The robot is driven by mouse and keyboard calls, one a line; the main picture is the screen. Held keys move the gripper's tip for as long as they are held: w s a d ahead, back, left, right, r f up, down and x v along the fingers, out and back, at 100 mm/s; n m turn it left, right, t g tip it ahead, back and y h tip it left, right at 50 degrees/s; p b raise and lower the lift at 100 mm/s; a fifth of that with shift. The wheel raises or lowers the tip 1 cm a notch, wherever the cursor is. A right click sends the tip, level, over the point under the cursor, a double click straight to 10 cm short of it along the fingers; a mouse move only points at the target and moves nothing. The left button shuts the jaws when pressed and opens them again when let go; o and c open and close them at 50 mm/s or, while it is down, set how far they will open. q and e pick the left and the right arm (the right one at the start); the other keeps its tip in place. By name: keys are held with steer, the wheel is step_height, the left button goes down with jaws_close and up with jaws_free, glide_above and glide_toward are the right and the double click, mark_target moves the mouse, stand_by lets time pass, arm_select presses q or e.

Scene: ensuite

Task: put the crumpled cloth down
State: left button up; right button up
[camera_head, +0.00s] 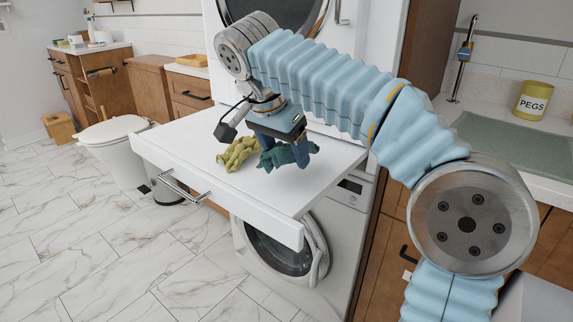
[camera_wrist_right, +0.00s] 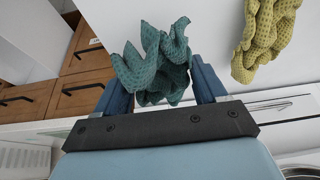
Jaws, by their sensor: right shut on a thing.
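The crumpled cloth is teal with dark dots. It shows in the head view (camera_head: 277,157) and between the fingers in the wrist view (camera_wrist_right: 158,65). My right gripper (camera_head: 285,150) is shut on it, and its fingers stand on both sides of the cloth in the wrist view (camera_wrist_right: 165,85). The cloth is at the white pull-out shelf (camera_head: 190,155); I cannot tell whether it touches the surface. A yellow-green crumpled cloth (camera_head: 237,153) lies on the shelf beside it and also shows in the wrist view (camera_wrist_right: 265,38). My left gripper is not in view.
The shelf sticks out above a white washing machine (camera_head: 352,192), with a rail handle (camera_head: 184,187) on its front. Its left and front parts are bare. A counter with a PEGS tin (camera_head: 533,101) is at the right. A toilet (camera_head: 113,130) stands at the left.

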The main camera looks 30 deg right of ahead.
steer(key=shift+a+b+x, duration=0.15)
steer(key=shift+x, duration=0.8)
steer(key=shift+a+b+x, duration=0.15)
steer(key=shift+x, duration=0.8)
steer(key=shift+s+f, duration=0.15)
steer(key=shift+f, duration=0.1)
steer(key=o, duration=1.1)
steer(key=shift+o, duration=0.2)
steer(key=shift+r, duration=0.1)
steer(key=v, duration=1.2)
steer(key=shift+p, duration=0.4)
steer(key=shift+a, duration=0.1)
